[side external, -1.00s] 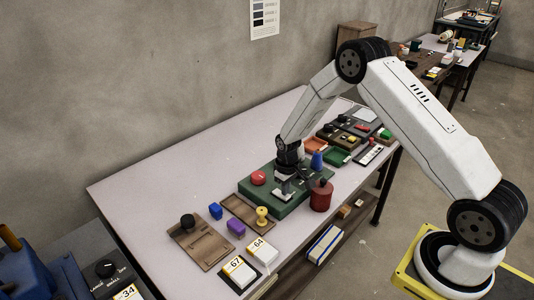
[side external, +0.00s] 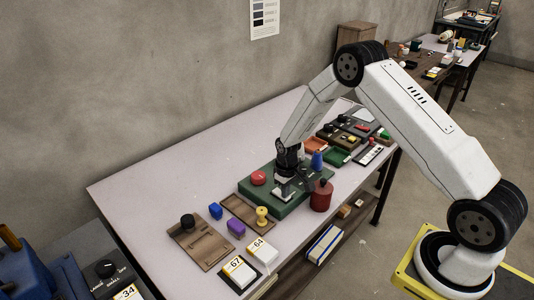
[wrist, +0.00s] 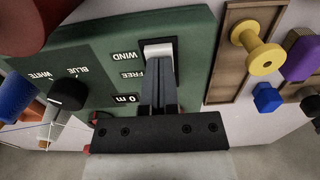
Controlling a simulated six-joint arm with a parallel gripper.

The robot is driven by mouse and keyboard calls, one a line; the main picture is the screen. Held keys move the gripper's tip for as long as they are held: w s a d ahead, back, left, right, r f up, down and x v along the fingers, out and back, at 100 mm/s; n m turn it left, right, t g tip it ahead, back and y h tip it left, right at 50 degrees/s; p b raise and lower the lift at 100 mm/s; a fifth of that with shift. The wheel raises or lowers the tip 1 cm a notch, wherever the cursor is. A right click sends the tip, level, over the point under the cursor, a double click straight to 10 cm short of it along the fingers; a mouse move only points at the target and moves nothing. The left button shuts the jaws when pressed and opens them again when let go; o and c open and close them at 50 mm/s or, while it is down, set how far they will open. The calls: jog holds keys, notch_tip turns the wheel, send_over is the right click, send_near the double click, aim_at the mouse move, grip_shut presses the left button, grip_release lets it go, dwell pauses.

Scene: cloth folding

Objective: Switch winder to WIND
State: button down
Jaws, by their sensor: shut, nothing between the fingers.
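The winder is a dark green box (side external: 290,201) on the table. In the wrist view its green face (wrist: 205,45) carries the words WIND (wrist: 125,57) and FREE (wrist: 131,76), upside down, beside a dark slot. A white switch lever (wrist: 159,48) sits in the slot, level with WIND. My gripper (wrist: 159,82) is shut and empty, its fingers just on the FREE side of the lever. Whether they touch it I cannot tell. In the side view my gripper (side external: 284,187) is low over the box.
A red canister (side external: 321,197) and a blue bottle (side external: 317,160) stand close to the box. A black knob (wrist: 68,94) lies near BLUE and WHITE labels. A yellow spool (side external: 262,216) and purple block (side external: 236,229) are left of the box. The table's back left is clear.

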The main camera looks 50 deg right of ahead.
jog(key=shift+r, duration=3.4)
jog(key=shift+r, duration=0.1)
jog(key=s+a+r+t, duration=0.1)
jog(key=s+a+r, duration=0.4)
jog(key=s, duration=0.4)
jog(key=s+a+r+t, duration=0.1)
jog(key=s+a+r, duration=0.4)
jog(key=s+r, duration=0.2)
jog(key=s, duration=0.2)
jog(key=shift+s+t, duration=0.3)
jog(key=shift+s, duration=0.05)
